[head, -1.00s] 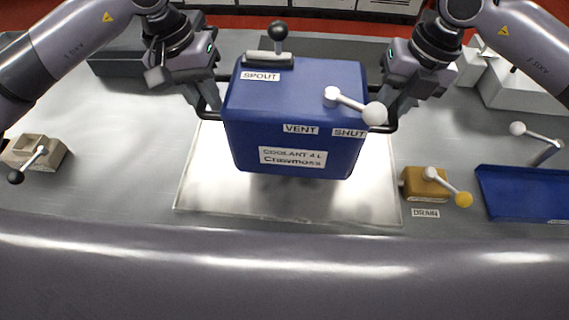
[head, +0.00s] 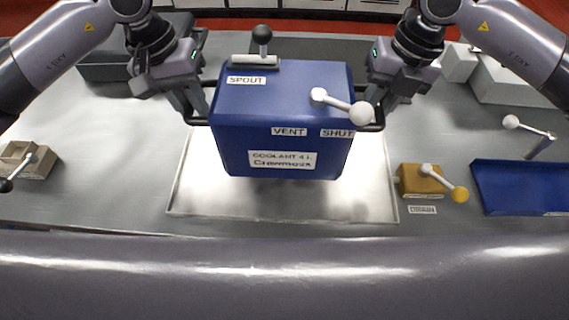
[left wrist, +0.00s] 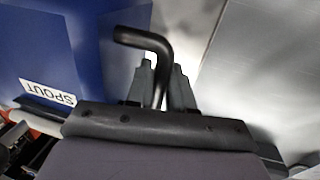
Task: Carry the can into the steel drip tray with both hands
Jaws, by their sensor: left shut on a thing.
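The blue can (head: 285,130) is upright, with SPOUT, VENT and SHUT labels and black side handles. It appears over the back part of the bright steel drip tray (head: 190,200); its clearance is hard to judge. My left gripper (head: 203,108) is shut on the left handle, whose black bar (left wrist: 140,38) shows between the fingers in the left wrist view. My right gripper (head: 379,105) is at the right handle and appears closed on it, its fingertips partly hidden. A black-knobbed lever (head: 262,42) and a white-knobbed lever (head: 340,103) are on the can top.
A brown DRAIN block with a yellow-knobbed lever (head: 420,181) stands just right of the tray. A blue bin (head: 520,187) lies farther right. A beige block (head: 30,160) with a lever is at far left. Pale grey blocks (head: 505,80) stand at back right.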

